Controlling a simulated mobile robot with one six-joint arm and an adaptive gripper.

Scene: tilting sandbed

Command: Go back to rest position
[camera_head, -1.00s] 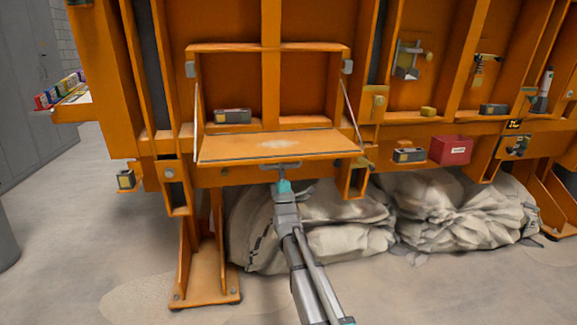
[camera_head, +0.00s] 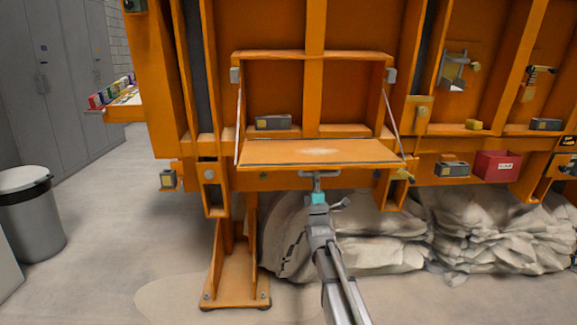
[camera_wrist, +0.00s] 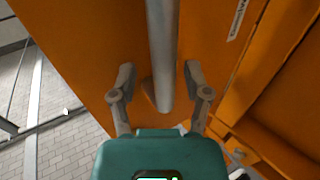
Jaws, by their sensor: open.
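My gripper (camera_head: 319,186) is just below the front edge of the fold-down orange shelf (camera_head: 280,153) in the head view. The shelf is lowered and held by a stay on each side. A grey T-shaped handle (camera_head: 319,173) hangs under its front edge, at my gripper's tip. In the wrist view my gripper (camera_wrist: 159,80) has its two grey fingers spread apart. A grey round bar (camera_wrist: 162,45) lies between them, with a gap to each finger. The wrist view also shows orange panels. My arm reaches in from the lower part of the head view.
Pale sacks (camera_head: 480,230) lie under the orange frame, close to my arm. An orange support foot (camera_head: 236,285) stands left of it. A red box (camera_head: 497,166) sits on the right ledge. A grey bin (camera_head: 30,215) stands far left. Floor between bin and foot is clear.

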